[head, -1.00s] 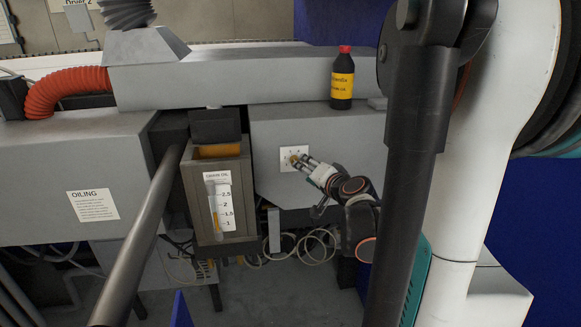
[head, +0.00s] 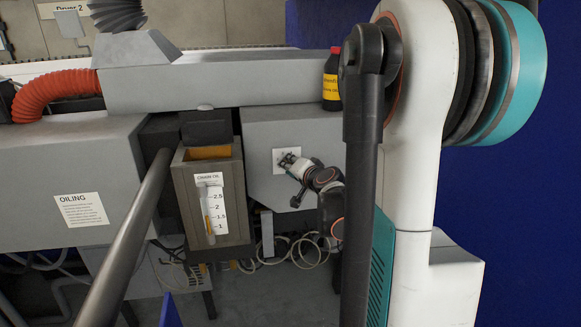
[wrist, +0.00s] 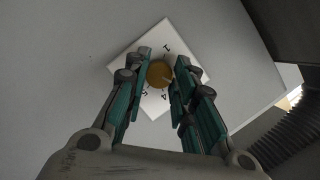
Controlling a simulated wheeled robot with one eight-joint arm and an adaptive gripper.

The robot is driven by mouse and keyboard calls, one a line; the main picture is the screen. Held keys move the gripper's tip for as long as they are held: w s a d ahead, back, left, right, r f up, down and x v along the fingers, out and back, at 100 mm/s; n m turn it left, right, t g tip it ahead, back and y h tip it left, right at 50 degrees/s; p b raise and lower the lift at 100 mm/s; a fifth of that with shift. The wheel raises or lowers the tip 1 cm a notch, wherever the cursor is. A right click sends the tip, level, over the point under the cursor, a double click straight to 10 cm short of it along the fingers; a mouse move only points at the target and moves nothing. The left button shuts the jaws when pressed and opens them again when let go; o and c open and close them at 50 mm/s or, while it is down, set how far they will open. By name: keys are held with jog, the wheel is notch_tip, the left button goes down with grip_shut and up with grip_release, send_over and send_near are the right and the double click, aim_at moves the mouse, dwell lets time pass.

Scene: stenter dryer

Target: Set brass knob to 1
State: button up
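The brass knob (wrist: 160,73) shows in the wrist view as a round brass disc on a tilted white plate (wrist: 188,78) with black numbers. The numbers 1 and 4 can be read near it; others are partly hidden by the fingers. A faint light mark lies on the knob's face, too small to read well. My gripper (wrist: 161,60) has one finger on each side of the knob, very close to its edges. Whether the fingers touch it is unclear. In the head view my gripper (head: 292,164) is at the white plate (head: 280,152) on the grey box, covering most of the knob.
A chain oil tank (head: 182,203) with a level scale stands left of the plate. A black bottle with a yellow label (head: 331,88) stands on the ledge above. An orange hose (head: 50,91) is at the far left. Pale cables (head: 305,247) lie below.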

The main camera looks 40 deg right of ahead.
jog(key=shift+c, duration=1.2)
jog(key=shift+n, duration=0.3)
jog(key=shift+w+a+f+n+g+h+b, duration=0.1)
jog(key=shift+n+g+h+b, duration=0.35)
jog(key=shift+n+h, duration=1.3)
jog(key=shift+w+a+r+n+g+h+b, duration=0.15)
jog(key=shift+n+g+h, duration=0.55)
jog(key=shift+n, duration=2.15)
jog(key=shift+s+a+f+n+g+h+b, duration=0.2)
jog(key=shift+n+g+h, duration=0.7)
jog(key=shift+n, duration=1.4)
jog(key=shift+w+d+t+h, duration=0.1)
jog(key=shift+w+t+h, duration=0.05)
jog(key=shift+t+h, duration=0.1)
jog(key=o, duration=1.1)
jog(key=shift+c, duration=0.2)
